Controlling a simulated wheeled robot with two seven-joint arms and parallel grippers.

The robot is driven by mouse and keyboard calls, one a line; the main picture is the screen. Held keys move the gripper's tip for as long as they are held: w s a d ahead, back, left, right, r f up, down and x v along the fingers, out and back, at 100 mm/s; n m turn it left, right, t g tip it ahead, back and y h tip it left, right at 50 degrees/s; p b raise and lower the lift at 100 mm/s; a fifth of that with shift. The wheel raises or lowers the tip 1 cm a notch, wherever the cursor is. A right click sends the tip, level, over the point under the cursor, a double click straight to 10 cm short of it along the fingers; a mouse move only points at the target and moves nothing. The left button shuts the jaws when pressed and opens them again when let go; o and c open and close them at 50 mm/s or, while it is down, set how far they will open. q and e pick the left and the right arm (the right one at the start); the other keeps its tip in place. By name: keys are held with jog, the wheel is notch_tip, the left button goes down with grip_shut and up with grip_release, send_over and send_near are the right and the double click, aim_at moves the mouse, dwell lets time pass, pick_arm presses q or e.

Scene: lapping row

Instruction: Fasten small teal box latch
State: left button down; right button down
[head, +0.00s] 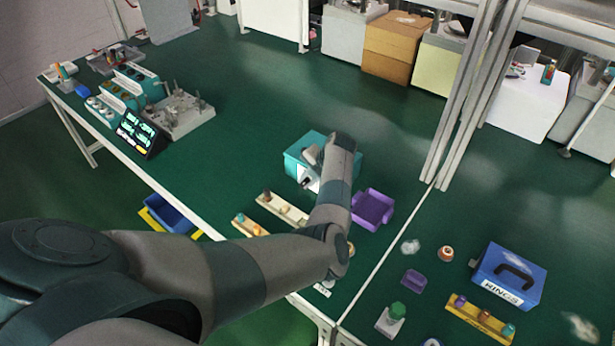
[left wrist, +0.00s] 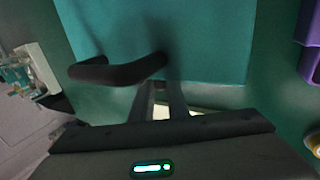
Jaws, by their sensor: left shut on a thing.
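The small teal box (head: 304,147) stands on the green table, partly hidden behind my left forearm and hand. My left gripper (head: 307,182) is at the box's near side, by a white label (head: 312,172). In the left wrist view, the teal box (left wrist: 210,45) fills the upper middle, with a dark bent handle (left wrist: 115,70) on it. My left gripper's fingers (left wrist: 165,88) reach the box and are shut on a small part, apparently its latch. The latch itself is hidden by the fingers. My right gripper is not in view.
A purple bin (head: 373,209) sits close to the right of my left wrist. Wooden strips with small pieces (head: 284,208) lie in front of the box. A blue box (head: 508,274) marked RINGS stands at the right. The table behind the teal box is clear.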

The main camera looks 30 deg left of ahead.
pick_arm(q)
jog(key=shift+a+r+h, duration=0.15)
jog(key=shift+a+h, duration=0.05)
jog(key=shift+h, duration=0.8)
jog(key=shift+a+h, duration=0.1)
jog(key=shift+h, duration=0.4)
jog(key=shift+a+g+h+b, duration=0.25)
jog(key=shift+g+h+b, duration=0.05)
jog(key=shift+h, duration=1.1)
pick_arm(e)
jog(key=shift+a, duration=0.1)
pick_arm(q)
jog(key=c, duration=1.7)
grip_release()
